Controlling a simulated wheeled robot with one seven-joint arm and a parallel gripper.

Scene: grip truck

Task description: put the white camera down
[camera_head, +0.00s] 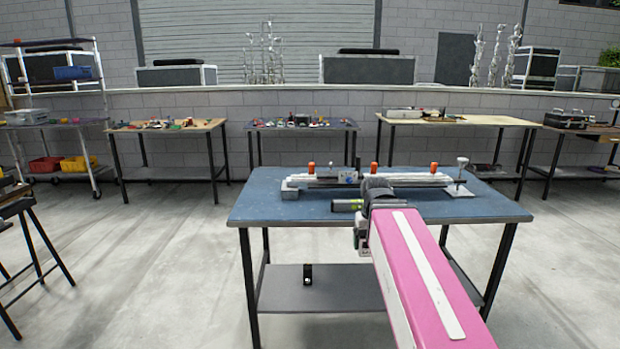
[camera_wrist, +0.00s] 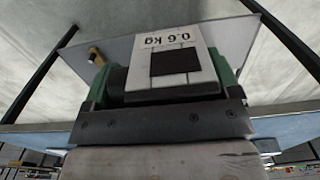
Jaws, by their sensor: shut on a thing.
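My gripper (camera_wrist: 165,74) is shut on the white camera (camera_wrist: 172,84), a white block with a black square and a "0.6 kg" label that reads upside down in the wrist view. Green jaw pads sit on both sides of it. In the head view my gripper (camera_head: 362,230) is at the front edge of the blue-topped table (camera_head: 285,212), mostly hidden by my pink arm. The camera cannot be made out clearly there. In the wrist view, the table's grey lower shelf (camera_wrist: 85,62) lies beyond the camera, with a gap between.
A long rail with orange knobs (camera_head: 434,167) spans the back of the tabletop. The tabletop's front left is clear. A small dark object (camera_head: 307,275) stands on the lower shelf, which is otherwise mostly bare. Cluttered tables (camera_head: 165,127) line the wall behind.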

